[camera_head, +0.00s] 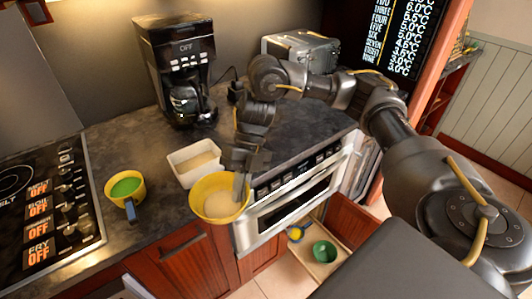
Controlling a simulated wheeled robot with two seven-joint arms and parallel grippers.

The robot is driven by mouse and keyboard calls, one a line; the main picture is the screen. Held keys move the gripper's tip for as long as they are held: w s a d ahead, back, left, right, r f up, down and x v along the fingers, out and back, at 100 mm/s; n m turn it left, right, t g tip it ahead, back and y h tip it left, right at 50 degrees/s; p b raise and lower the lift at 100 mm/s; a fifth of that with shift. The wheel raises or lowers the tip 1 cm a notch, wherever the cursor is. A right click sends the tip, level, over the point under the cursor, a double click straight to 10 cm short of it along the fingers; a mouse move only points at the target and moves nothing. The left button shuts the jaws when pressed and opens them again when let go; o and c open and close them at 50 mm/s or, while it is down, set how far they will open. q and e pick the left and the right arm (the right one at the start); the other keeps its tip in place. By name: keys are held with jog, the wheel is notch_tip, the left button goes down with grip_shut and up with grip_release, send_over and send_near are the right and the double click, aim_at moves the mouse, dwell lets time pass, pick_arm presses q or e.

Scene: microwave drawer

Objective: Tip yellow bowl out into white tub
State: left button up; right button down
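The yellow bowl (206,190) is at the counter's front edge and holds pale, cream-coloured contents. My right gripper (240,182) has its fingers at the bowl's right rim and looks shut on it. The bowl is about level, with its open side up. The white tub (203,175) stands on the counter just behind and to the left of the bowl. A pale beige surface shows inside the tub. The bowl seems to be a little in front of the tub, its back rim close to the tub's front wall. My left gripper is not in view.
A yellow pan with green contents (126,187) and a blue handle stands left of the tub. A black coffee maker (180,70) is behind. A stove panel (55,200) is at the left. Below right, an open drawer (340,254) holds a green bowl (325,251).

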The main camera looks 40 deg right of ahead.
aim_at(223, 220)
jog(key=s+a+n+g+h, duration=0.1)
jog(key=n, duration=0.2)
jog(key=s+a+f+n+g+h, duration=0.1)
jog(key=a+n+h, duration=0.1)
jog(key=n, duration=0.1)
jog(key=s+a+f+n+g+h, duration=0.1)
jog(key=a+n+h, duration=0.1)
jog(key=n, duration=0.1)
jog(key=shift+n, duration=0.4)
jog(key=n+h, duration=0.1)
jog(key=n, duration=0.2)
jog(key=s+f+n+h, duration=0.1)
jog(key=n+h, duration=0.1)
jog(key=n, duration=0.1)
jog(key=s+a+n+t+h, duration=0.1)
jog(key=n+h, duration=0.1)
jog(key=shift+f+n, duration=0.3)
jog(key=shift+n, duration=0.1)
jog(key=w+d+r+n+t+h, duration=0.1)
jog(key=d+n+t, duration=0.5)
jog(key=n, duration=1.1)
jog(key=t+h, duration=0.1)
jog(key=t, duration=0.2)
jog(key=shift+r, duration=0.15)
